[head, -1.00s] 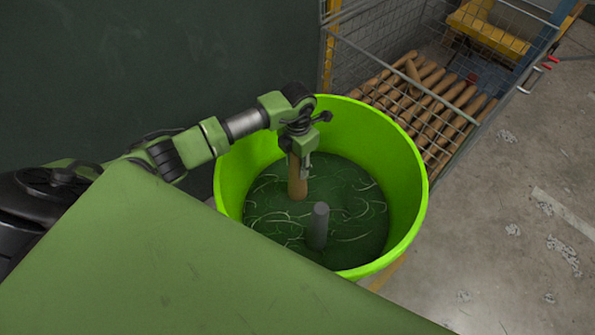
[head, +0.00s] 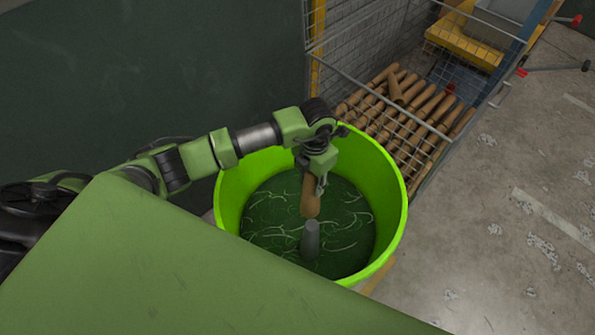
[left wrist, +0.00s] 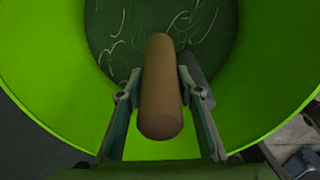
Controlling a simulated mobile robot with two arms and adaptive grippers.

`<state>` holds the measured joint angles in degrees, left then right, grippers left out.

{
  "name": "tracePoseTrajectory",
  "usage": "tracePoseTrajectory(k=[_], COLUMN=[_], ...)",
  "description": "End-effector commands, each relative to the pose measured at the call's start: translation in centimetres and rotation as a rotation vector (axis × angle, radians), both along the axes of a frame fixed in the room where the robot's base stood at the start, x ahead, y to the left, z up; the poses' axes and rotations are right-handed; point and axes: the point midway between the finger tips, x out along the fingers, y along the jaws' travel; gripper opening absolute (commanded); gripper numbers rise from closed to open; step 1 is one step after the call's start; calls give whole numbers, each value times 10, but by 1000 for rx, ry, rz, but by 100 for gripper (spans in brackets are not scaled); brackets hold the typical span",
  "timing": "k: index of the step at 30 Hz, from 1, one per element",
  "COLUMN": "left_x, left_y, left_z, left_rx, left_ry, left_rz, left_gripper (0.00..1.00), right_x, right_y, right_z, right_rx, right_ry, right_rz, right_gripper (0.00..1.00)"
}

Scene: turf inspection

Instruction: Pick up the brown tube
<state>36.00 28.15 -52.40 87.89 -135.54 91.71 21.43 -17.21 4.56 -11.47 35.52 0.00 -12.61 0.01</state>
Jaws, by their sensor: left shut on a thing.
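The brown tube (head: 310,197) hangs from my left gripper (head: 318,180) inside the bright green round bin (head: 385,180). The left gripper is shut on the tube near its upper end. In the left wrist view the brown tube (left wrist: 161,88) lies between the two fingers of the gripper (left wrist: 160,88), with the dark green bin floor beyond. Whether the tube's lower end touches the floor is hard to tell. My right gripper is not in view.
A grey cylinder (head: 311,240) stands on the bin floor close to the tube, among pale strands. A wire cage (head: 365,45) with several brown tubes (head: 415,118) stands behind the bin. Concrete floor (head: 490,240) at right is mostly clear.

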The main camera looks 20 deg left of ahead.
Motion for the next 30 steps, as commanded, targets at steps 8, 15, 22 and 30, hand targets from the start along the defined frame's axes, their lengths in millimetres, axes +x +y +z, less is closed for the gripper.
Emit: tracePoseTrajectory(k=[8, 15, 22, 30], left_x=[-10, -13, -13, -13], left_y=[-41, -53, -54, -53], left_z=[21, 27, 38, 59], left_rx=[0, 1, 1, 1], left_ry=[-2, -2, -2, -2], left_rz=[-1, 1, 2, 2], left_gripper=[13, 13, 13, 13], right_x=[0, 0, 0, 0], right_y=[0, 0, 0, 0], right_z=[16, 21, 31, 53], right_rx=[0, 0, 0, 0], right_ry=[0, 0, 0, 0], right_rz=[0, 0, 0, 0], right_gripper=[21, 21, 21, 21])
